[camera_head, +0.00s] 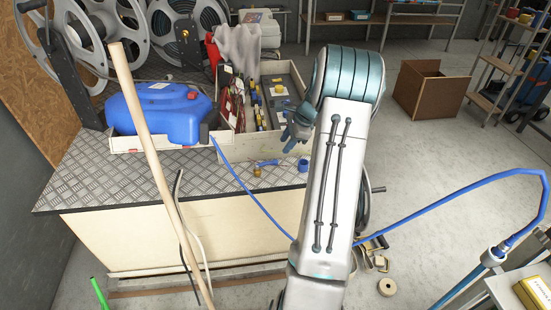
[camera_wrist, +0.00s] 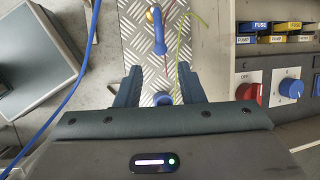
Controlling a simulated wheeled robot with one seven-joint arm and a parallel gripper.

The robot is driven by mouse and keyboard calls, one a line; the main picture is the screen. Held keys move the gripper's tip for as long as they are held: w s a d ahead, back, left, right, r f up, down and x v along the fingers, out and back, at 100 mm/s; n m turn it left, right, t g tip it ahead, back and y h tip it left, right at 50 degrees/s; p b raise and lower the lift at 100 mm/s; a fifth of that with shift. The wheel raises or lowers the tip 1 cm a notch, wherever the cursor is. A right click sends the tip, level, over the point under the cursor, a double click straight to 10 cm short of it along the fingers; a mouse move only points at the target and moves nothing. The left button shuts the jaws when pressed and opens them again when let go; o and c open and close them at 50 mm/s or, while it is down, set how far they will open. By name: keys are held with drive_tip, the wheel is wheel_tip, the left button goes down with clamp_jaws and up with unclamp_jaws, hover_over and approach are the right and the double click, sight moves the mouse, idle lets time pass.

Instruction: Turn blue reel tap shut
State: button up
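A small tap with a blue handle and a brass end (camera_head: 265,163) lies on the chequer-plate bench top (camera_head: 130,160). In the wrist view its blue handle (camera_wrist: 159,32) points toward me, with brass at its far end. A short blue cylindrical piece (camera_head: 303,165) is to its right; a blue piece (camera_wrist: 163,98) also shows between my fingers in the wrist view. My gripper (camera_wrist: 160,85) is open, its fingers wide apart and above the bench, short of the tap handle. Whether the tap joins the hose is unclear.
A blue hose (camera_head: 248,190) hangs over the bench's front edge. A wooden pole (camera_head: 150,150) leans in front. Behind the tap, a crate (camera_head: 283,90) holds tools. A panel with red (camera_wrist: 249,94) and blue (camera_wrist: 290,92) knobs lies right of my fingers.

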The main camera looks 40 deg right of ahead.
sight(273, 161)
drive_tip(key=x, duration=0.9)
drive_tip(key=shift+w+a+f, duration=0.1)
clamp_jaws()
